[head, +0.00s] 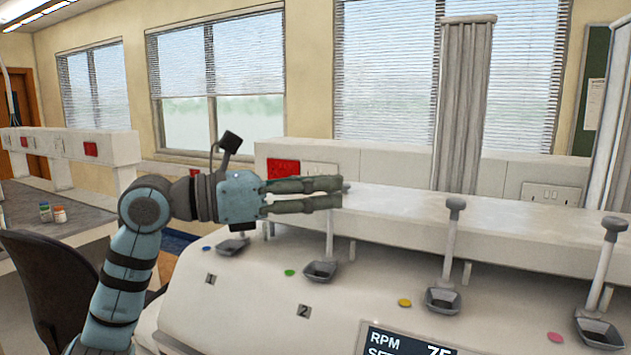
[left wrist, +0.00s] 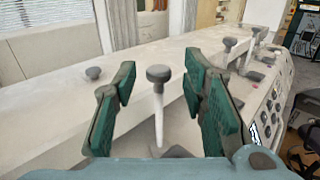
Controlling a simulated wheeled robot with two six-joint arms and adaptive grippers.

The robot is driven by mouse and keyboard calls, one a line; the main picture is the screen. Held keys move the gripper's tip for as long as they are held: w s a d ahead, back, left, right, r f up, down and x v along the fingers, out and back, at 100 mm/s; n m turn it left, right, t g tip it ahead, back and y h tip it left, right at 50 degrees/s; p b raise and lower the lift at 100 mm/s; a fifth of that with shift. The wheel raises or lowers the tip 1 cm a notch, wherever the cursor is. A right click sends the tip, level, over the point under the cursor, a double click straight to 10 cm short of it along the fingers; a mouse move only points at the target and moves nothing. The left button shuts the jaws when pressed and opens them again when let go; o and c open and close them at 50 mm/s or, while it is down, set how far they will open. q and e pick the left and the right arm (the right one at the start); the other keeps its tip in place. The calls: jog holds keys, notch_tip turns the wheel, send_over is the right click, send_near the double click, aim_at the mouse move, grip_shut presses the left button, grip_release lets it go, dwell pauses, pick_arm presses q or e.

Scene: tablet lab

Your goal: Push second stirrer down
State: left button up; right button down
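The second stirrer (head: 329,236) is a pale rod with a grey knob, standing above its grey cup by the "2" label. My left gripper (head: 342,192) is level at the height of its knob, with the fingertips partly covering the knob. In the left wrist view, a stirrer knob and rod (left wrist: 160,75) stand upright between my left fingers (left wrist: 163,85), which are apart. No finger clearly touches it. The first stirrer's cup (head: 232,246) is below my left gripper. The third stirrer (head: 451,240) and fourth stirrer (head: 604,262) stand upright to the right. My right gripper is not in view.
The white machine (head: 240,310) has coloured buttons and a display (head: 405,343) reading RPM. A long white ledge (head: 530,215) runs behind the stirrers. Another knob (left wrist: 93,73) shows on the ledge at left in the wrist view. A dark chair (head: 45,290) is at left.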

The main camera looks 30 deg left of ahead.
pick_arm(q)
grip_shut()
jog(key=shift+f, duration=0.15)
notch_tip(320, 180, down, 5)
jog(key=b, duration=0.4)
jog(key=shift+r, duration=0.2)
grip_release()
jog(key=shift+w, duration=0.1)
